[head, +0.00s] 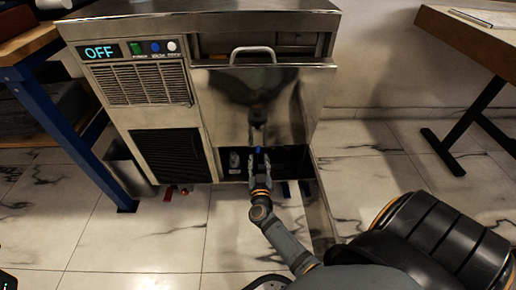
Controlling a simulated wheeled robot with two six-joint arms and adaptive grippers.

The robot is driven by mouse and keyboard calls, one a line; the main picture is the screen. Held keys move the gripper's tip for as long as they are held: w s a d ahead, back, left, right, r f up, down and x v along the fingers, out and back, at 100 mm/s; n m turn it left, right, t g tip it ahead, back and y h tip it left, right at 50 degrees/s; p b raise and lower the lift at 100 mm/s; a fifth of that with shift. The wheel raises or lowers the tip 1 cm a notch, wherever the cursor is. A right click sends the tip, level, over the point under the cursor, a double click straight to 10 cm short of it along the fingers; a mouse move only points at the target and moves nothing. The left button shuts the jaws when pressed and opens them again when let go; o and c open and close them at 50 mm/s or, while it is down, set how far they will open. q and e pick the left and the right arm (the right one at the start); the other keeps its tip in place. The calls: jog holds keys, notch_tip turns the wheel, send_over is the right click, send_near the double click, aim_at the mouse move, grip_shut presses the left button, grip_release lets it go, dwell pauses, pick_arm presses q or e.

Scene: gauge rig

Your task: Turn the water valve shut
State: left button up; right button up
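The water valve is not clear to make out. A small blue part (258,150) shows in the dark opening low on the steel machine (260,100); I cannot tell whether it is the valve's handle. My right gripper (259,160) reaches into this opening with its fingers apart, one on each side below the blue part. I cannot tell whether it touches anything. Small red parts (169,193) show near the floor under the machine's left half.
A blue-legged workbench (45,105) stands left, a wooden table (470,40) right. Marble floor (150,240) is clear in front.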

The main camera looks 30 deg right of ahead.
aim_at(258, 152)
jog(key=b+x, duration=0.3)
jog(key=x, duration=0.5)
jog(key=shift+w+d, duration=0.1)
jog(key=shift+w, duration=0.25)
grip_shut()
